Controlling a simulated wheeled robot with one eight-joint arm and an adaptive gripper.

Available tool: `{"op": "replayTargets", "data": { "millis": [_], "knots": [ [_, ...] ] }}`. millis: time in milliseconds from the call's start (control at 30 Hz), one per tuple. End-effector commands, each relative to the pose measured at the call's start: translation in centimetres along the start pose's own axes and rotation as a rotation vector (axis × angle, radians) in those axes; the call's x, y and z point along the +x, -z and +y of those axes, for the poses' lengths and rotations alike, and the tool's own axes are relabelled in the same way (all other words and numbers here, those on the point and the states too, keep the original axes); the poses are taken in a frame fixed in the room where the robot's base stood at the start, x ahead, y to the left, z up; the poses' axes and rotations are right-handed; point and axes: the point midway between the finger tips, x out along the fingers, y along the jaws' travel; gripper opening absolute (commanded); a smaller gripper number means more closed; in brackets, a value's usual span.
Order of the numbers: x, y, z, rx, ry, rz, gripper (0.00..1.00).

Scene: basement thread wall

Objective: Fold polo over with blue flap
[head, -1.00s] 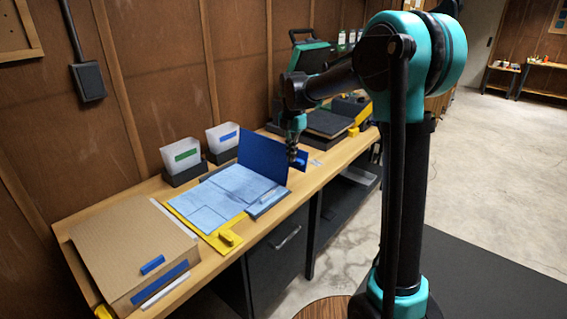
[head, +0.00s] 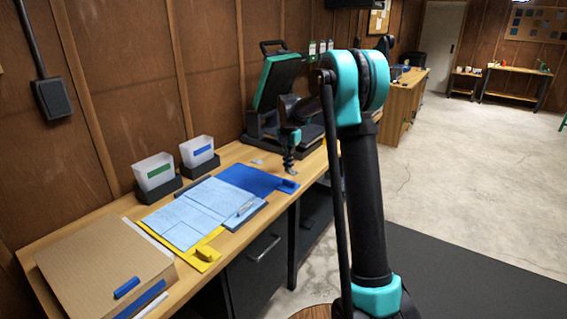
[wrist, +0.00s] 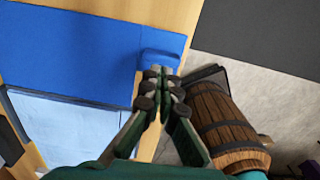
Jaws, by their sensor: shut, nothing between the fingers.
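The light blue polo (head: 195,208) lies flat on the folding board, with straight fold lines across it. The blue flap (head: 248,178) lies flat on the bench just beyond the polo. In the wrist view the blue flap (wrist: 75,40) borders the polo (wrist: 70,125). The flap's blue tab (head: 288,186) sits at its front right corner; the tab also shows in the wrist view (wrist: 160,58). My gripper (head: 289,172) is shut and empty at the tab. In the wrist view its fingertips (wrist: 160,75) overlap the tab's near edge; contact cannot be told.
A yellow flap (head: 208,254) is on the board's near side. A cardboard box (head: 95,262) stands at the bench's left end. Two bins (head: 155,171) (head: 198,151) stand by the wall. A press-like machine (head: 275,95) with a raised lid stands behind my gripper.

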Motion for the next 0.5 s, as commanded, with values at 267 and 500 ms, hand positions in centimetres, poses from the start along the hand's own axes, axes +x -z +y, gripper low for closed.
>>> {"op": "replayTargets", "data": {
  "millis": [267, 500],
  "knots": [
    [3.2, -2.0, 0.0, 0.001, 0.0, 0.0, 0.0],
    [5.0, -2.8, 0.0, 0.001, 0.0, 0.071, 0.0]
  ]
}}
